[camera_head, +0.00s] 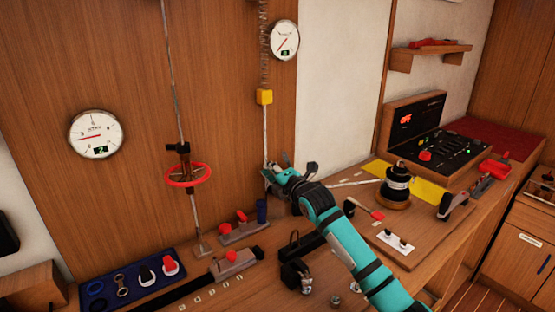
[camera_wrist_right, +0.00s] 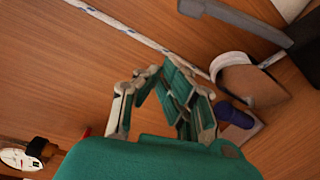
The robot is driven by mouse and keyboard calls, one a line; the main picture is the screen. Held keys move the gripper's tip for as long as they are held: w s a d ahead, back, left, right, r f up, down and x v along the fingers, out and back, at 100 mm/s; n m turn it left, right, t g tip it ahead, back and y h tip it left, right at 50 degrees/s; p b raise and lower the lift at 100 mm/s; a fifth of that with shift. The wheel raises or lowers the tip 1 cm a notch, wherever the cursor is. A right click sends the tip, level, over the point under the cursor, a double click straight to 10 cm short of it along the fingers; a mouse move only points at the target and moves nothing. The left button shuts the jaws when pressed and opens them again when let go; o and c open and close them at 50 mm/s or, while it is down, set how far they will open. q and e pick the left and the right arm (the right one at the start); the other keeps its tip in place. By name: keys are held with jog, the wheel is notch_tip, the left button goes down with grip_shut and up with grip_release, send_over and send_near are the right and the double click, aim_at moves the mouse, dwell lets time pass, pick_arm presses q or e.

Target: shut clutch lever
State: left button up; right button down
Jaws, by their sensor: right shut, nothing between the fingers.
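Two grey clutch-like fittings with red parts stand on the bench left of my right arm, a rear one (camera_head: 243,228) and a front one (camera_head: 234,262). I cannot tell which one is the task's clutch, or whether either lever is open. My right gripper (camera_head: 274,178) is shut and empty, above the bench beside the hanging line (camera_head: 265,135). In the right wrist view, its closed fingers (camera_wrist_right: 150,73) are close to a white and blue line (camera_wrist_right: 135,32); contact is unclear. A grey bar (camera_wrist_right: 232,18) crosses that view's top. My left gripper is out of view.
A blue cylinder (camera_head: 262,211) stands near the rear fitting. A black winch (camera_head: 396,187) is right of my arm. A red wheel (camera_head: 187,174) on a rod and a blue tray (camera_head: 128,283) are at left. A yellow block (camera_head: 264,97) hangs on the line.

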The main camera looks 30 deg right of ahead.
jog(key=d, duration=0.1)
jog(key=w+d+p, duration=0.2)
jog(key=shift+w+d+r, duration=0.25)
jog(key=shift+d+r, duration=0.05)
jog(key=shift+r, duration=0.05)
jog(key=shift+a+r, duration=0.1)
jog(key=shift+r, duration=0.05)
